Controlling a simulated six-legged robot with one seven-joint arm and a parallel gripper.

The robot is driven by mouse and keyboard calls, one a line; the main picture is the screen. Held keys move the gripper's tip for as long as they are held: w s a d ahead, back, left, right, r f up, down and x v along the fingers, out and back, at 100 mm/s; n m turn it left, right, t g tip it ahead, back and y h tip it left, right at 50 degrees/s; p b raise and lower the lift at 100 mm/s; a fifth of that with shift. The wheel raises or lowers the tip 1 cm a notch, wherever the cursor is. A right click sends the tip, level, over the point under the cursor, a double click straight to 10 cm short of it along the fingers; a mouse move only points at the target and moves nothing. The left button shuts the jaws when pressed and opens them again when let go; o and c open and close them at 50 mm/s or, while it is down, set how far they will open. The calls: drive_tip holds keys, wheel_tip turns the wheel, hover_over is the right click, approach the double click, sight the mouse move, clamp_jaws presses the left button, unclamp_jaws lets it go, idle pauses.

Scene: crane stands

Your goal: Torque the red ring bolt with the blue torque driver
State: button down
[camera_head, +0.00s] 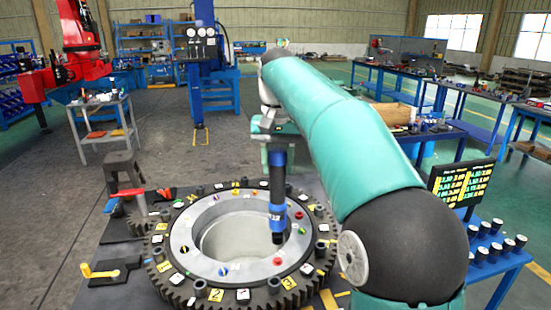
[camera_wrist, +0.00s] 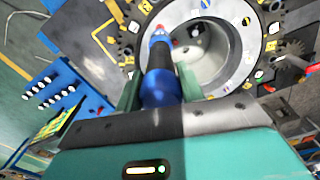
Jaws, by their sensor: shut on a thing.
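My gripper (camera_head: 278,140) is shut on the blue torque driver (camera_head: 277,190), which hangs upright with its tip down over the right inner part of the ring. In the wrist view the driver (camera_wrist: 162,85) sits between my two green fingers (camera_wrist: 160,92). The red ring bolt (camera_head: 277,261) is on the pale inner ring, nearer the front than the driver tip. In the wrist view a red spot (camera_wrist: 160,29) shows just past the tip; I cannot tell whether they touch.
The toothed ring (camera_head: 182,283) has several numbered tags and dark posts around its wide central hole. Another tool with a red handle (camera_head: 131,192) and a yellow one (camera_head: 100,272) lie at left.

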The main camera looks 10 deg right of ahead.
sight(278, 192)
drive_tip(key=shift+w+d+r, duration=0.1)
drive_tip(key=shift+w+d, duration=0.05)
drive_tip(key=shift+w, duration=0.05)
drive_tip(key=shift+s, duration=0.2)
drive_tip(key=shift+w+f, duration=0.15)
drive_tip(key=shift+f, duration=0.05)
drive_tip(key=shift+s+f, duration=0.2)
drive_tip(key=shift+f, duration=0.25)
drive_tip(key=shift+w+f, duration=0.1)
drive_tip(key=shift+f, duration=3.35)
idle(1.9)
drive_tip(key=shift+r, duration=0.1)
drive_tip(key=shift+r, duration=2.6)
